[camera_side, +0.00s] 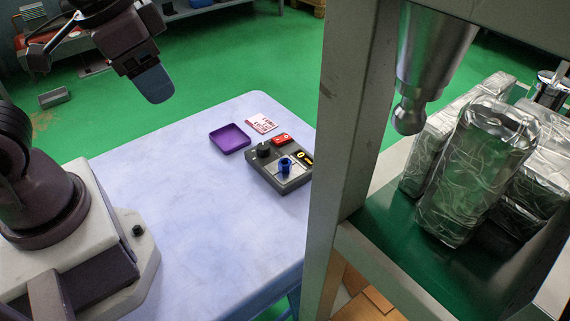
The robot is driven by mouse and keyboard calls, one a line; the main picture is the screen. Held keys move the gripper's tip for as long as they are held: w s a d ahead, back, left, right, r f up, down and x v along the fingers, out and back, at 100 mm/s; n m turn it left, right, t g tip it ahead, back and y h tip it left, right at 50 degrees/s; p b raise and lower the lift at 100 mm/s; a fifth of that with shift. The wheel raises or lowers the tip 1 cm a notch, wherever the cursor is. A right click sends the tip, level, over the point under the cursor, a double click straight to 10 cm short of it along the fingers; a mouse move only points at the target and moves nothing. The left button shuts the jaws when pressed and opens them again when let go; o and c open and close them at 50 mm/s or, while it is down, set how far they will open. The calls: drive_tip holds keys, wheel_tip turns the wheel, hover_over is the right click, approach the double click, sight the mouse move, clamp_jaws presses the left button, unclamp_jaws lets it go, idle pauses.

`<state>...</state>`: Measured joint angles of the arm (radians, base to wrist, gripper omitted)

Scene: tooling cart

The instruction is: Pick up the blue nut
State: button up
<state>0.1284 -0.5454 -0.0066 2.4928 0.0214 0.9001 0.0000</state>
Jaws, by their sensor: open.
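The blue nut (285,165) sits on a light plate on the dark grey box (264,176) on the table. A post seems to stand up through or in it, but it is too small to tell. My gripper (153,84) is at the upper left, raised well above and to the left of the nut, apart from everything. It is open and empty; the fingers overlap from this side, so the gap between them is hidden.
The box also carries a black knob (263,150), a red part (280,139) and a yellow-marked part (306,158). A purple tray (229,138) and a printed card (261,124) lie behind. A metal post (345,120) stands in front at right. The table's left side is clear.

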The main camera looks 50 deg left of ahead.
wheel_tip(320, 180, down, 10)
drive_tip(key=m+g+y, duration=0.4)
drive_tip(key=m+y, duration=0.1)
drive_tip(key=m, duration=0.2)
drive_tip(key=m+t+y, duration=0.2)
drive_tip(key=m+t, duration=1)
drive_tip(key=m, duration=0.9)
approach(283, 167)
drive_tip(key=shift+s+d+r, duration=0.2)
drive_tip(key=shift+s+d, duration=0.65)
drive_tip(key=shift+s, duration=0.3)
drive_tip(key=shift+w, duration=0.4)
drive_tip(key=x, duration=0.7)
drive_tip(key=shift+a, duration=0.1)
drive_tip(key=w+a, duration=0.1)
drive_tip(key=w+a+f, duration=0.1)
drive_tip(key=w, duration=0.1)
drive_tip(key=shift+w+a, duration=0.15)
drive_tip(key=shift+a, duration=0.25)
drive_tip(key=shift+w+a+f, duration=0.15)
drive_tip(key=shift+w+a, duration=0.05)
drive_tip(key=shift+w, duration=0.2)
drive_tip(key=shift+s+d+f, duration=0.1)
drive_tip(key=shift+f, duration=0.05)
drive_tip(key=c, duration=1)
